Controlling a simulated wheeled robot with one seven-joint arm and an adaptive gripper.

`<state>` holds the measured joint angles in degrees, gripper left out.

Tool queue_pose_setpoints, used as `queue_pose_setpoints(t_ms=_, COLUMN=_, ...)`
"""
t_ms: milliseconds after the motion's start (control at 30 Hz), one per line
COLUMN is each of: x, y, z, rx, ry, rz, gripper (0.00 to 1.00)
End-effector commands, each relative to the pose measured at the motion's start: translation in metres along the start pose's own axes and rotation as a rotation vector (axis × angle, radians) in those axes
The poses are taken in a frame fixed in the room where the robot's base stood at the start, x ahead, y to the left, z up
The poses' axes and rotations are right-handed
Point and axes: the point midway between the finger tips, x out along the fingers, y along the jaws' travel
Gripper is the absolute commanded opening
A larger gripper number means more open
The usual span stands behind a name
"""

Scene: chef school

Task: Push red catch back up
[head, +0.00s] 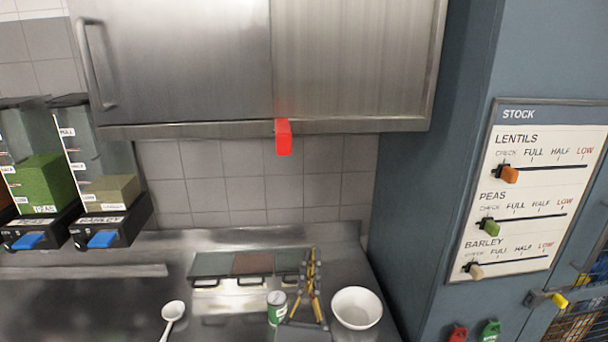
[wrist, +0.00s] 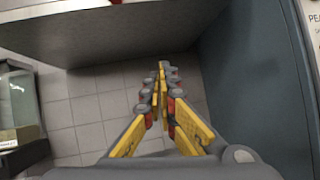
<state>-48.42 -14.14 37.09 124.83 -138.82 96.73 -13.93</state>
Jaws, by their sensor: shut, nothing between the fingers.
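The red catch (head: 283,137) hangs down from the bottom edge of the steel wall cabinet (head: 190,65), near the seam between its two doors. In the wrist view only a small bit of red (wrist: 116,2) shows at the top edge, at the cabinet's underside (wrist: 110,35). My gripper (head: 314,255) is shut and empty, pointing up. It is below the catch and a little to its right, apart from it. In the wrist view the yellow fingers (wrist: 161,68) meet at their tips, in front of the tiled wall.
Dispensers with green peas (head: 40,185) and barley (head: 110,190) stand at left. A spoon (head: 172,313), a green-labelled can (head: 277,307) and a white bowl (head: 357,307) are on the steel counter (head: 90,295). A blue-grey cabinet with a stock board (head: 540,190) bounds the right side.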

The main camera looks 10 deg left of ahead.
Motion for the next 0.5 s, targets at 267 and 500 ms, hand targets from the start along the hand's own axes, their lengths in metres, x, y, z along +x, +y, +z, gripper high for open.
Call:
queue_pose_setpoints(t_ms=267, x=-0.008, y=0.059, z=0.052, rx=-0.002, ry=-0.200, rz=0.212, gripper=0.00)
queue_pose_setpoints(t_ms=500, x=-0.011, y=0.061, z=0.064, rx=-0.024, ry=-0.248, rz=0.219, gripper=0.00)
